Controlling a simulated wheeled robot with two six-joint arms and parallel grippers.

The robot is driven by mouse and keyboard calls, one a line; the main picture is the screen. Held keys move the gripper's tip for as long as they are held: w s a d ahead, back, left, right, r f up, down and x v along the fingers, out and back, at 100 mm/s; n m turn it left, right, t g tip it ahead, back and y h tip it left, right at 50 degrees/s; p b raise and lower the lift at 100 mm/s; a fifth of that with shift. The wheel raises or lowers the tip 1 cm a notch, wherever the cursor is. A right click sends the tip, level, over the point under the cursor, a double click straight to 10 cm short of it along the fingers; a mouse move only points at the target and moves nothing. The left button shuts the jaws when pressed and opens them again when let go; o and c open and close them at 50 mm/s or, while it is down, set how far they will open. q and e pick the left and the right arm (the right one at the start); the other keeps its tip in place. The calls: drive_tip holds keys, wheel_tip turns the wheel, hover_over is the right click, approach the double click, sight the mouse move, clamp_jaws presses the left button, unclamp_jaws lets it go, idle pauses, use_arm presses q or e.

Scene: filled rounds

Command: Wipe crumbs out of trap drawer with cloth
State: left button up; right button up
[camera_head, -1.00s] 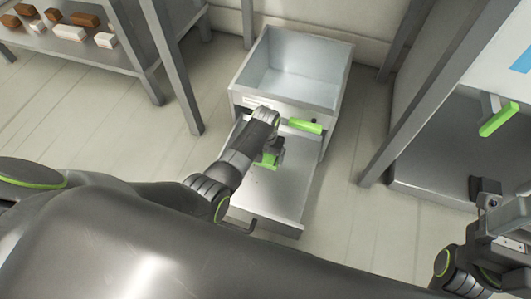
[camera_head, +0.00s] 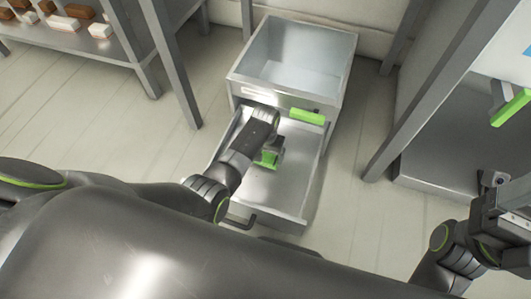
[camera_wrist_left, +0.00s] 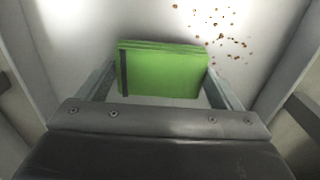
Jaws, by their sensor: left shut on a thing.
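The trap drawer (camera_head: 285,195), a shallow grey metal drawer, is pulled out from the lower part of a grey cabinet (camera_head: 243,92). My left gripper (camera_head: 273,153) reaches down into it and is shut on a folded green cloth (camera_head: 267,160). In the left wrist view the cloth (camera_wrist_left: 165,70) sits between both fingers, low over the pale drawer floor (camera_wrist_left: 90,22); I cannot tell if it touches. Several brown crumbs (camera_wrist_left: 222,40) lie just beyond it, mostly to the right. My right gripper (camera_head: 492,190) is at the right edge; its fingers do not show clearly.
The cabinet has an open top bin and a green handle (camera_head: 307,117) above the drawer. A grey shelf (camera_head: 70,42) with brown and white blocks stands at upper left. A grey frame (camera_head: 410,90) stands to the right. Pale floor (camera_head: 345,210) is clear beside the drawer.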

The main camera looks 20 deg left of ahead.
use_arm(q)
drive_tip(key=shift+f+b, duration=0.6)
drive_tip(key=shift+f, duration=0.4)
drive_tip(key=shift+a, duration=0.1)
